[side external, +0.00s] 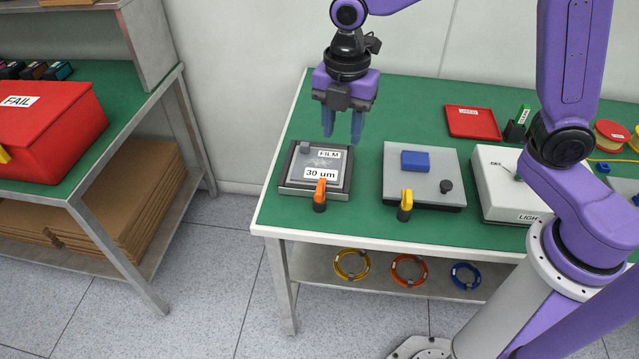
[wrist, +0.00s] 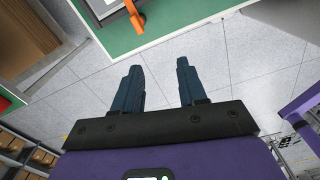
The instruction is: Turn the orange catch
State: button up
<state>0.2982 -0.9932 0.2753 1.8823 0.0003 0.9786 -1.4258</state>
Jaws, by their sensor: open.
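The orange catch (side external: 320,190) stands on a dark round base at the front edge of the film frame (side external: 289,187). The frame holds a grey film with labels "FILM" and "30 um". In the wrist view the catch (wrist: 138,22) shows at the top, beside part of the frame (wrist: 107,8). My gripper (side external: 342,139) hangs above and behind the frame's right side in the side view, fingers pointing down. It is open, with nothing between the fingers. In the wrist view my gripper (wrist: 157,69) also shows an empty gap. It is apart from the catch.
To the right, a grey plate (side external: 425,186) carries a blue block (side external: 415,161), a dark knob (side external: 446,187) and a yellow catch (side external: 406,201). A white light box (side external: 500,196) stands further right. A red tray (side external: 472,123) lies behind. Green table (side external: 283,219) is bare at the front left.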

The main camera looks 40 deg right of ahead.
aim_at(320, 188)
jog(key=w+a+f+n, duration=0.1)
jog(key=w+f+n, duration=0.15)
jog(key=w, duration=0.25)
notch_tip(320, 188, down, 16)
jog(key=shift+w+f, duration=0.1)
jog(key=shift+f, duration=0.05)
dwell(0.4)
grip_shut()
